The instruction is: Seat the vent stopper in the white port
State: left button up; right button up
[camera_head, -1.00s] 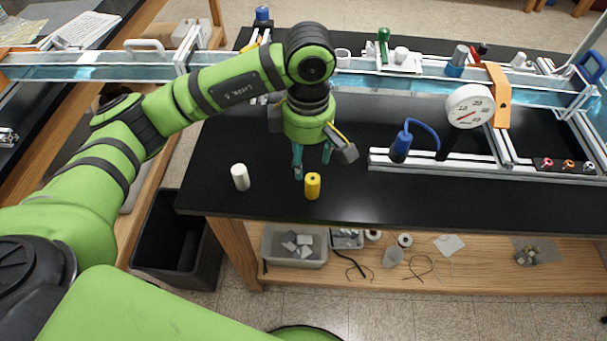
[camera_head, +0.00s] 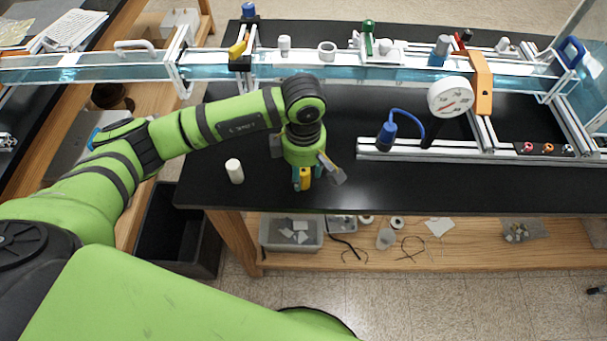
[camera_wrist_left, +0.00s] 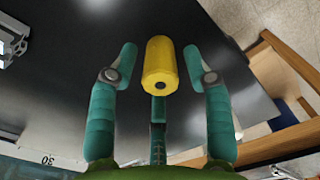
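A yellow cylinder (camera_head: 305,178), which I take to be the vent stopper, stands on the black bench near its front edge. My left gripper (camera_head: 304,182) is lowered over it. In the left wrist view the cylinder (camera_wrist_left: 160,68) stands between the teal fingers of my left gripper (camera_wrist_left: 161,62), with gaps on both sides, so the gripper is open. A white ring-shaped opening (camera_head: 327,48), likely the white port, sits on the rail at the back. My right gripper is not in view.
A white cylinder (camera_head: 235,171) stands on the bench left of the gripper. A blue bulb (camera_head: 387,134) with a tube and a round gauge (camera_head: 451,97) stand at the right by the extrusion frame (camera_head: 480,152). The bench's front edge is close to the gripper.

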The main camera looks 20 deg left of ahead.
pick_arm(q)
jog(key=c, duration=0.6)
jog(key=shift+r, duration=0.15)
